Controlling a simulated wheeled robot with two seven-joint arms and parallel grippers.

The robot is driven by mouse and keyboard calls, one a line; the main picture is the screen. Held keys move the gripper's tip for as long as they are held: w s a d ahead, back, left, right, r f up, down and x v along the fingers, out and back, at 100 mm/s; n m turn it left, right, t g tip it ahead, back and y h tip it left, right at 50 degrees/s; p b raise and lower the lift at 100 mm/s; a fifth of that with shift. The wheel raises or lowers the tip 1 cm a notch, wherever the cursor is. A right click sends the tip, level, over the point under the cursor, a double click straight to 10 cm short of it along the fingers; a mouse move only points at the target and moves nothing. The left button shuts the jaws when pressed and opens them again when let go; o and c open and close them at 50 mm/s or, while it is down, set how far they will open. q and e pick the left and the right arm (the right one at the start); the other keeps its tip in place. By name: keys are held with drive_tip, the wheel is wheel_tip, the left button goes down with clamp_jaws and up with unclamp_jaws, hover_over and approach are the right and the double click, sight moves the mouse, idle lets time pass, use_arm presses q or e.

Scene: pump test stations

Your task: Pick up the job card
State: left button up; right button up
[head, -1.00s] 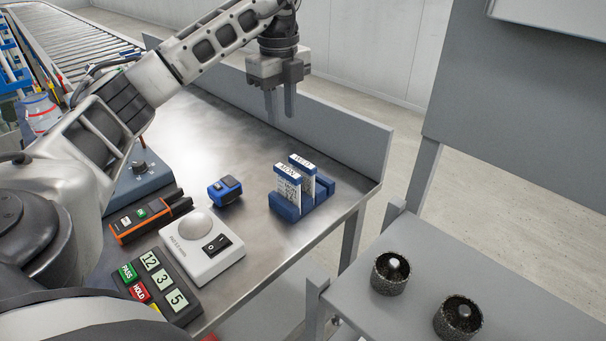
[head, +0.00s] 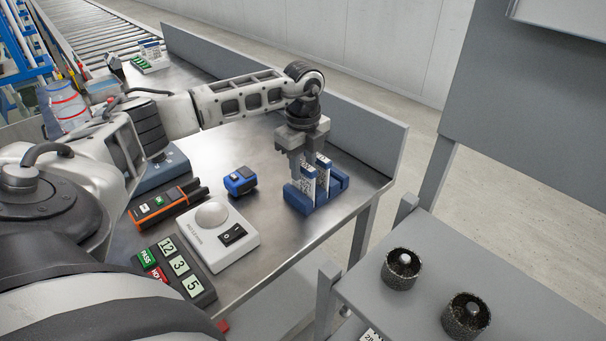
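Two white job cards with blue top edges stand upright in a blue slotted holder (head: 298,203) near the far right corner of the metal bench. The front card (head: 308,187) has dark print. The rear card (head: 323,170) is partly hidden by my gripper. My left gripper (head: 304,165) points down at the tops of the cards, its fingers apart. One finger is just left of the front card's top, the other is partly hidden behind the cards. Whether they touch a card is unclear. My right gripper is out of view.
A blue device (head: 240,181), a white switch box (head: 217,238), an orange-edged tester (head: 160,205) and a number panel (head: 180,270) lie left of the holder. A raised grey guard (head: 365,145) runs behind.

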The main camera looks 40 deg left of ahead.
use_arm(q)
drive_tip(key=shift+f, duration=0.4)
drive_tip(key=c, duration=0.6)
clamp_jaws()
drive_tip(key=shift+r, duration=0.15)
